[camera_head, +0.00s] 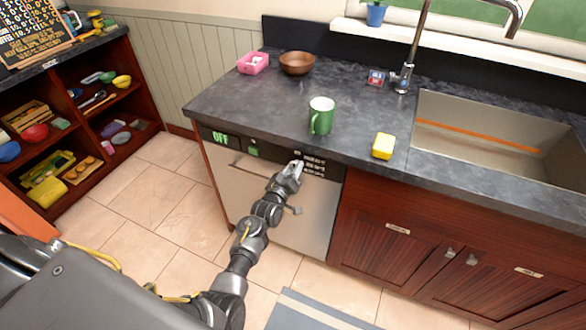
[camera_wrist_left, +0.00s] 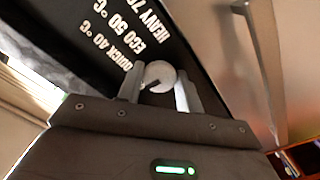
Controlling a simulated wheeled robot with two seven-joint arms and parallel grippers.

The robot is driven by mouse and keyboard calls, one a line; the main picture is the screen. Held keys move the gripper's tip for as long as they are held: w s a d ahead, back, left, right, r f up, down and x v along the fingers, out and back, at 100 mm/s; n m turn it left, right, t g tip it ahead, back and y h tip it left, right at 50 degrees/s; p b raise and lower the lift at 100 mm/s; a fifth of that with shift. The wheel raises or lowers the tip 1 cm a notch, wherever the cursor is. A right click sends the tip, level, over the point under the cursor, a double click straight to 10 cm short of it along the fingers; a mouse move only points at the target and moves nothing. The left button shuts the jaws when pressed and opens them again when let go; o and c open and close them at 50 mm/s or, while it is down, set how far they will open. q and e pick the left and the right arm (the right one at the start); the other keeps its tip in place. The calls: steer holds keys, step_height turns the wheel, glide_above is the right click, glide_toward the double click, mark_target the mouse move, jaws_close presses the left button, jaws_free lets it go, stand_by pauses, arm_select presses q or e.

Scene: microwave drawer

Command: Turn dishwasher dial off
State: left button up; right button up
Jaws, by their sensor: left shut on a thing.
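The dishwasher (camera_head: 243,200) has a silver front under the dark counter, with a black control strip (camera_head: 232,147) along its top. A green "OFF" display (camera_head: 220,138) lights the strip's left end. My left gripper (camera_head: 293,168) is at the strip's right part, near the white printed labels. In the left wrist view, my left gripper (camera_wrist_left: 160,90) has its two fingers on either side of the round white dial (camera_wrist_left: 160,73), shut on it. The dial has a dark pointer mark. In the head view the gripper hides the dial. My right gripper is not in view.
A sink (camera_head: 470,140) lies to the right. A silver handle (camera_wrist_left: 255,60) runs beside the strip in the wrist view.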

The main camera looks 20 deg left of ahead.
arm_select(q)
steer(key=shift+n, duration=0.6)
steer(key=o, duration=1)
steer(key=s, duration=1.1)
